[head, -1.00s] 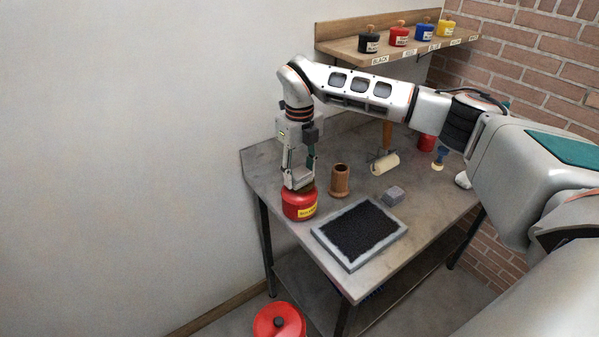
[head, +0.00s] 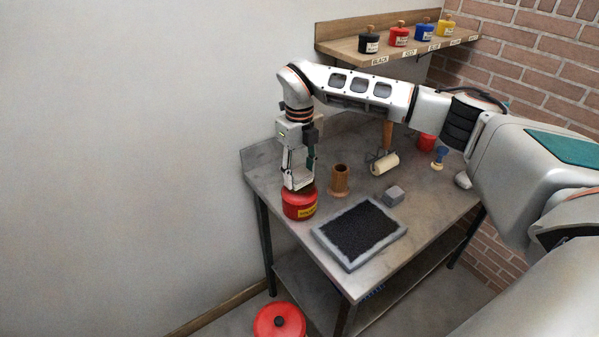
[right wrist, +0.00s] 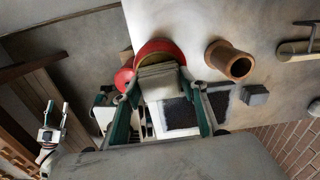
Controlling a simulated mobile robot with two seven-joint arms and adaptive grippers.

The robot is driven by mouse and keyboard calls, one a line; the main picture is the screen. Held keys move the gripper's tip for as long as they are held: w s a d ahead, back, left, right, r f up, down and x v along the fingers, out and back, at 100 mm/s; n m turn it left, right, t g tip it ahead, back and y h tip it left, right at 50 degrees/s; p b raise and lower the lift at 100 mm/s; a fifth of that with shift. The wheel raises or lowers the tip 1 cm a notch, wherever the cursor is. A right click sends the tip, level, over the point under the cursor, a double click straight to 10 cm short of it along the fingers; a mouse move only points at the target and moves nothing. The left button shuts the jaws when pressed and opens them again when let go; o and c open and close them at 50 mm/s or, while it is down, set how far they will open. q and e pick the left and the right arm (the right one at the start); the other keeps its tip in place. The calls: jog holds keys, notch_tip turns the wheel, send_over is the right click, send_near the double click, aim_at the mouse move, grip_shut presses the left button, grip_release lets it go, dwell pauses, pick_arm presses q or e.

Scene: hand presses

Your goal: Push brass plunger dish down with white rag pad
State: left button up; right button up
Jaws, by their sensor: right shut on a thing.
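A red can with a yellow label (head: 299,205) stands at the table's left front edge; it also shows in the right wrist view (right wrist: 158,47). My right gripper (head: 299,180) is directly above it, pointing down, shut on the pale rag pad (right wrist: 160,80). The pad sits at the can's top and appears to touch it. The brass plunger dish is mostly hidden under the pad and fingers, so I cannot tell how far down it is. My left gripper (right wrist: 56,108) shows small at the left of the right wrist view, its fingers apart and empty, away from the can.
A brown cylinder (head: 339,180) stands close right of the can. A framed black pad (head: 360,233), a grey block (head: 394,195) and a roller (head: 384,163) lie farther right. A red lidded bin (head: 279,322) stands on the floor. A shelf (head: 385,50) holds several small pots.

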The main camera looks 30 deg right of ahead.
aim_at(299, 171)
dwell(0.6)
jog(key=shift+r, duration=3.5)
